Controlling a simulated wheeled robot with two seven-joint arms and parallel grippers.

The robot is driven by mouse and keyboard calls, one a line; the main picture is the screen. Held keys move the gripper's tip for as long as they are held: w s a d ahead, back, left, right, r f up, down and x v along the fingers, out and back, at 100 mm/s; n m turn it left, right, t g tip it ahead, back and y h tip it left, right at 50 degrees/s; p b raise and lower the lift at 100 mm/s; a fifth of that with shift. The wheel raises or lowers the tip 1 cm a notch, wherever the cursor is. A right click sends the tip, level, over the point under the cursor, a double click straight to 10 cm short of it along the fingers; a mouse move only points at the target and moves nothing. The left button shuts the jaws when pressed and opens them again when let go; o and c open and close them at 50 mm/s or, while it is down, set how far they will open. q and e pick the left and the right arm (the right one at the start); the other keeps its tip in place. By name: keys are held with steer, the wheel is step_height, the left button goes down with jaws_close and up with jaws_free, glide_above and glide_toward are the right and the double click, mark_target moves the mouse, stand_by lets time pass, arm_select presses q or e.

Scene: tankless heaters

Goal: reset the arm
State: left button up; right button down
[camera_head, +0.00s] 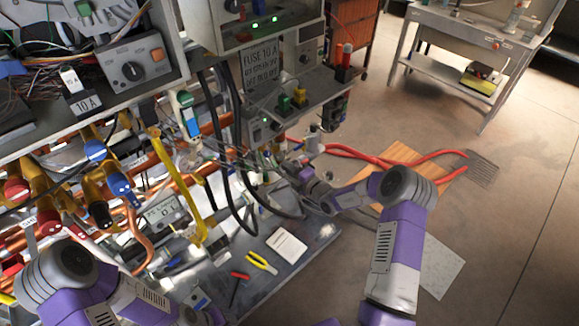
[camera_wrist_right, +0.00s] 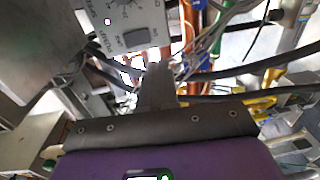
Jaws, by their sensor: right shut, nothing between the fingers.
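My right arm (camera_head: 385,245) comes up from the bottom right of the head view and bends left toward the heater rack. My right gripper (camera_head: 277,165) is beside the black hoses, under the grey control box, and looks small and partly lost among the cables. In the right wrist view the gripper (camera_wrist_right: 157,82) points into the hoses and pipes with its fingers together and nothing held. My left arm (camera_head: 75,275) is at the bottom left, in front of the pipes. Its gripper does not show.
Black hoses (camera_head: 234,150) hang close to my right gripper. A grey metal bench (camera_head: 290,265) below holds yellow pliers (camera_head: 261,263) and a white card (camera_head: 286,246). Red hoses (camera_head: 375,159) lie at right. Open floor (camera_head: 520,215) extends right, with a grey workbench (camera_head: 450,35) behind.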

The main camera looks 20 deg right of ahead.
steer(key=shift+s, duration=0.2)
stand_by(0.4)
steer(key=s+a+f+n+g+y, duration=0.2)
steer(key=s+a+f+n+g, duration=0.4)
steer(key=s+a+n, duration=0.25)
steer(key=s+a+f+n+g+y, duration=0.2)
steer(key=s+a+f+n+g, duration=0.4)
steer(key=s+n, duration=0.25)
steer(key=s+f+n+g+h, duration=0.1)
steer(key=s+f+n+h, duration=0.1)
steer(key=s+n, duration=0.7)
steer(key=s+f+n+g+h, duration=0.2)
steer(key=s+n, duration=0.8)
steer(key=n, duration=1.1)
steer(key=shift+a+f+h, duration=0.2)
steer(key=shift+f+h, duration=0.5)
steer(key=shift+h, duration=0.2)
